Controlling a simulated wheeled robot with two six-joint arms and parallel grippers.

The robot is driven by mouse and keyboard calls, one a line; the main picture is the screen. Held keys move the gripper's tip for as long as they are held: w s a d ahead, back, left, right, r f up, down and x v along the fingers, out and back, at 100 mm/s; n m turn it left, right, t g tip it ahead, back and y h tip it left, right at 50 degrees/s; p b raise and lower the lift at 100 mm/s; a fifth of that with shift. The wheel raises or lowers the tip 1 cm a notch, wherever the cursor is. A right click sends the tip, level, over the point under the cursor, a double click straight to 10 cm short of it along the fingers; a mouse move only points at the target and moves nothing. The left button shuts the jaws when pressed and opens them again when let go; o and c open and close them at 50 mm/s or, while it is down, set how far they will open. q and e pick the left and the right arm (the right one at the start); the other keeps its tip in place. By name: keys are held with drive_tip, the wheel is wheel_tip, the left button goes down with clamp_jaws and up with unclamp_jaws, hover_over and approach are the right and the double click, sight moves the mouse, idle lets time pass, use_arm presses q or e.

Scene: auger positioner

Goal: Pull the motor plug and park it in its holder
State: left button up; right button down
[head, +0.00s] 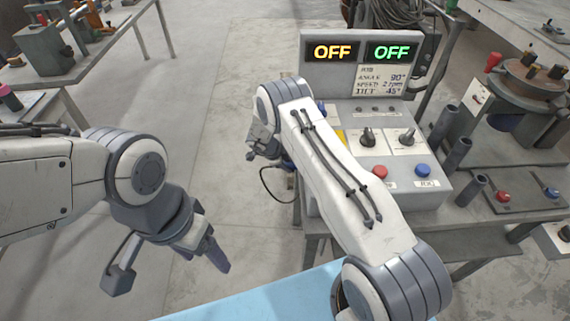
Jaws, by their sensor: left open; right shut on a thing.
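My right gripper (262,146) is at the left side of the grey control box (431,190), mostly seen from behind its wrist. My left gripper (168,268) is open and empty, low at the left, apart from the box.
The display (361,52) reads OFF twice. The box has knobs, a red button (380,172) and a blue button (423,170). A round machine (530,83) and dark tubes stand at the right. A light blue surface (250,298) lies in front. The left floor is clear.

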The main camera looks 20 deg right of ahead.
drive_tip(key=shift+c, duration=2.4)
unclamp_jaws()
drive_tip(key=shift+d, duration=0.1)
drive_tip(key=shift+s, duration=0.1)
drive_tip(key=v, duration=1)
drive_tip(key=shift+r, duration=0.2)
drive_tip(key=shift+r+p, duration=0.15)
drive_tip(key=shift+p, duration=0.2)
